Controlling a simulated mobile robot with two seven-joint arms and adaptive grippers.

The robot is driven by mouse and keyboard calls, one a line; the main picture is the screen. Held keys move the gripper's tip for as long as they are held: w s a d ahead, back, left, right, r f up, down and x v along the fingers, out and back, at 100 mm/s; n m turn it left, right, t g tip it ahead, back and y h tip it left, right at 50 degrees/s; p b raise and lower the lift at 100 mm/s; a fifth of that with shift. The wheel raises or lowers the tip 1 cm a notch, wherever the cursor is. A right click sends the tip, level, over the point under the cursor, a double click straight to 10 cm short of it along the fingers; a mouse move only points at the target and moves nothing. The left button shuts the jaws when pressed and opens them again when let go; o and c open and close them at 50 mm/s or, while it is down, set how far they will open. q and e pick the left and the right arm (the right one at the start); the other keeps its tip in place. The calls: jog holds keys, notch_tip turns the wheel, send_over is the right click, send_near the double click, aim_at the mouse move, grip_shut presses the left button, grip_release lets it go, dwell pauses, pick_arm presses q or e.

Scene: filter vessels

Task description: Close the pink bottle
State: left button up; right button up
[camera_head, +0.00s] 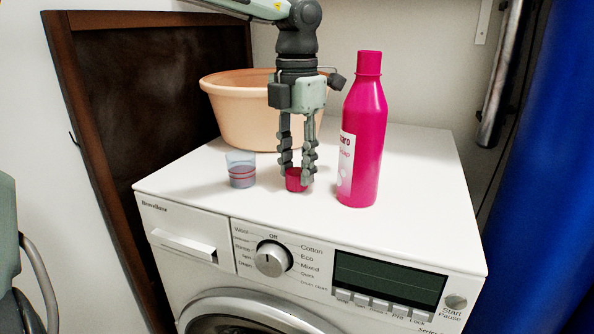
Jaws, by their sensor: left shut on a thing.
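The pink bottle (366,130) stands upright on top of the white washing machine, with a white label on its lower left side. Its narrow top is pink; I cannot see into its mouth. My left gripper (296,172) points straight down to the left of the bottle, apart from it. Its fingers are shut on a small pink cap (296,184), low at the machine top. The fingers hide part of the cap, and I cannot tell whether it touches the surface. My right gripper is not in view.
A clear cup (241,170) with red bands stands left of the gripper. A peach basin (232,112) sits behind the gripper. The washing machine top (420,175) is clear to the right of the bottle. A blue surface (545,170) rises at the far right.

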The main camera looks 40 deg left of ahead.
aim_at(297, 171)
pick_arm(q)
notch_tip(297, 171, up, 10)
jog(key=shift+f, duration=0.2)
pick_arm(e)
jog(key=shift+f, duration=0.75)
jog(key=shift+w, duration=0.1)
